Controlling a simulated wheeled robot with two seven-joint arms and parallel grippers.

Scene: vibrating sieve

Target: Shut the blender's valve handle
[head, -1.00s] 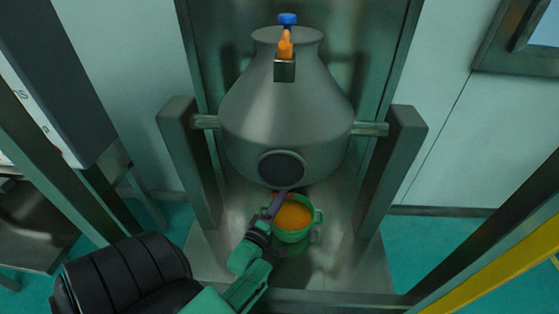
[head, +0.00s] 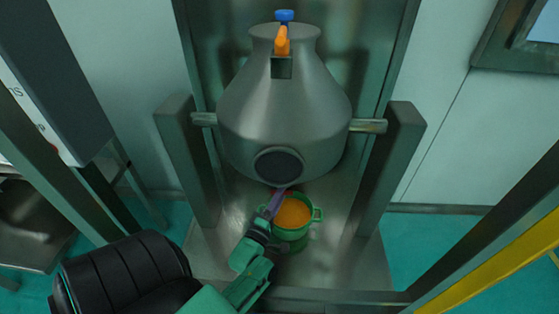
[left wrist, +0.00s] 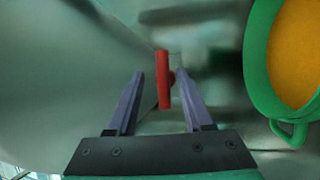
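The grey steel blender (head: 284,105) hangs between two posts, with a dark round disc on its lower front. The red valve handle (left wrist: 163,80) shows in the left wrist view as an upright bar. In the head view it is mostly hidden under the blender. My left gripper (head: 278,197) is below the blender, beside the green pot. In the left wrist view my left gripper (left wrist: 160,88) has its two purple fingers apart, one on each side of the red handle. Gaps show, and I cannot tell whether either finger touches it. My right gripper is not in view.
A green pot (head: 316,214) of orange material stands under the blender, close to the right of my left gripper; it also shows in the left wrist view (left wrist: 255,62). The posts (head: 188,160) flank the blender. An orange handle (head: 282,42) is on top.

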